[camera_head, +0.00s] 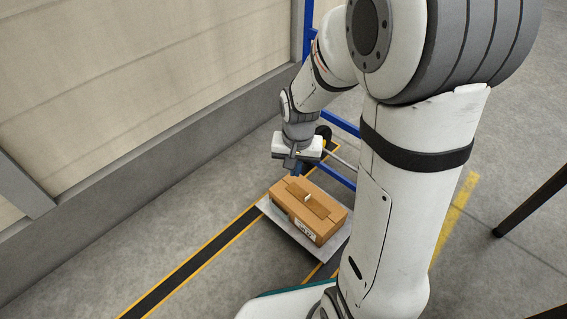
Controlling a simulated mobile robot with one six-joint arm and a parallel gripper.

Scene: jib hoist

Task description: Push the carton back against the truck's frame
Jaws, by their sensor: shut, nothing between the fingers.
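The brown carton (311,211) lies on the grey toe plate (283,224) of the hand truck. The truck's blue frame (341,123) rises behind the carton, partly hidden by my arm. My gripper (290,168) is above the far left end of the carton and points down. Its fingers are small and dark here and look closed with nothing held. I cannot tell whether the fingertips touch the carton. The gap between the carton and the frame is not clear, since my arm covers part of that side.
A beige panelled wall with a grey base (150,178) runs along the left. A black strip with yellow edges (205,262) crosses the floor under the truck. A dark wheel (323,132) shows behind my gripper. Dark bars stand at the right edge. Concrete floor lies open at lower left.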

